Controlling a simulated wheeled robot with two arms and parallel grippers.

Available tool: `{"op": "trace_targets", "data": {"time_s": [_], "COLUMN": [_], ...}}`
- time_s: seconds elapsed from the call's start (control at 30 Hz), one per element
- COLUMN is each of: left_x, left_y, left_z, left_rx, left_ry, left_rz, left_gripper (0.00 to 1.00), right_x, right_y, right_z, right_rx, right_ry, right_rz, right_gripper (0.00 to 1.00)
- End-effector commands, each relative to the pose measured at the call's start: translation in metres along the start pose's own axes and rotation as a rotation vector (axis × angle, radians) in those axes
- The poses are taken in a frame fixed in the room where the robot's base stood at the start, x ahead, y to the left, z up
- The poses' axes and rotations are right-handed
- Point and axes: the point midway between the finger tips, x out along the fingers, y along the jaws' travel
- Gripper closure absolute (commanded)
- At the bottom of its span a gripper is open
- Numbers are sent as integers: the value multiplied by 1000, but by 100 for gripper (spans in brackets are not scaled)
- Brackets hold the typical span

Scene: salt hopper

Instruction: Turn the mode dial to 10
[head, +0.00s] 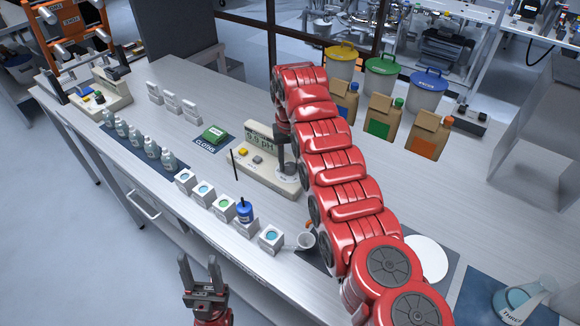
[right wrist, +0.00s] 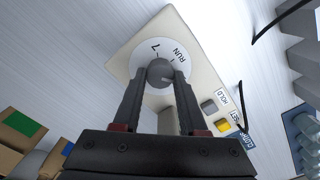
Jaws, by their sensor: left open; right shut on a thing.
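The marks "7" and "RUN" show on the disc; a 10 mark is not visible. My right gripper (right wrist: 159,77) is shut on the knob, one finger on each side. My left gripper (head: 200,268) is open and empty, in front of the bench's near edge.
Yellow and grey buttons (right wrist: 215,115) sit on the meter beside the dial. White blocks with coloured tops (head: 203,190), a blue-capped container (head: 245,211) and a small cup (head: 305,242) line the near edge. Paper bags (head: 428,135) stand behind my right arm.

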Motion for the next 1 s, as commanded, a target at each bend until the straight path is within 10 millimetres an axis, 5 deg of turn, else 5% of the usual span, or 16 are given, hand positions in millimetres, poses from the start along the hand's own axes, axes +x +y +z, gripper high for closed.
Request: {"op": "trace_targets", "data": {"time_s": [0.73,0.77,0.9,1.0], "left_x": [-9,-9,-9,-9], "left_y": [0,0,0,0], "left_z": [2,2,2,2], "left_rx": [0,0,0,0], "left_ry": [0,0,0,0], "left_rz": [0,0,0,0], "left_gripper": [50,50,50,50], "right_x": [-1,-1,-1,-1], "right_y": [1,0,0,0], "right_z": [-1,-1,-1,0], "right_rx": [92,92,91,91], "right_ry": [4,4,2,2], "right_rz": [0,0,0,0], "right_gripper": [100,55,30,28]}}
